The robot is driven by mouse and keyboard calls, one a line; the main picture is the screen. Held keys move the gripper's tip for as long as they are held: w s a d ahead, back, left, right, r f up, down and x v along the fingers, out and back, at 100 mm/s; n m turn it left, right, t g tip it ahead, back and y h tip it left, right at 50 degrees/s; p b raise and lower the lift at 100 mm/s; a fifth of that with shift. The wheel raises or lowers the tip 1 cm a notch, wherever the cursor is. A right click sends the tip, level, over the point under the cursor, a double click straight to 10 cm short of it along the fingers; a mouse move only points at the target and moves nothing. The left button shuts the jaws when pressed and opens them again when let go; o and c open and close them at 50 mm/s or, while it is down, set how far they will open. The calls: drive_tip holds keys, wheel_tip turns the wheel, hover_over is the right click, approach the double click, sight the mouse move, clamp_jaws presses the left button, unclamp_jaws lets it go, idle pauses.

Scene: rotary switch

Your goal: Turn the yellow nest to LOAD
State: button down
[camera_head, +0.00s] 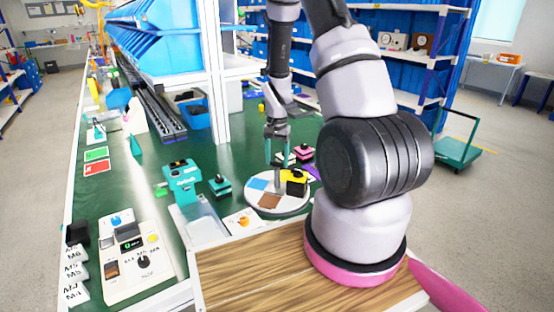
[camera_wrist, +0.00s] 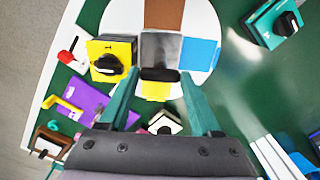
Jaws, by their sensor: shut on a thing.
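The white round disc (camera_head: 296,207) lies on the green bench and also fills the top of the wrist view (camera_wrist: 108,22). It bears a brown patch (camera_wrist: 164,14), a blue patch (camera_wrist: 200,53), a grey patch (camera_wrist: 160,46) and a yellow nest (camera_wrist: 155,91). In the wrist view the yellow nest is on the side nearest my gripper. My gripper (camera_head: 276,162) points down over the disc. In the wrist view its teal fingers (camera_wrist: 160,80) stand on both sides of a small black handle (camera_wrist: 160,74) and are shut on it. No LOAD mark is readable.
A yellow box with a black knob (camera_head: 294,176) stands at the disc's edge, close to my fingers; it also shows in the wrist view (camera_wrist: 111,58). A teal switch box (camera_head: 220,186) is left of the disc. Pink-and-black boxes (camera_head: 303,153) stand behind. A control panel (camera_head: 140,262) is at front left.

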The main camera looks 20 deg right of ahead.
drive_tip(key=shift+m, duration=3.7)
drive_tip(key=shift+c, duration=0.4)
unclamp_jaws()
drive_tip(key=shift+r, duration=0.15)
wheel_tip(320, 180, up, 10)
drive_tip(key=shift+r, duration=0.25)
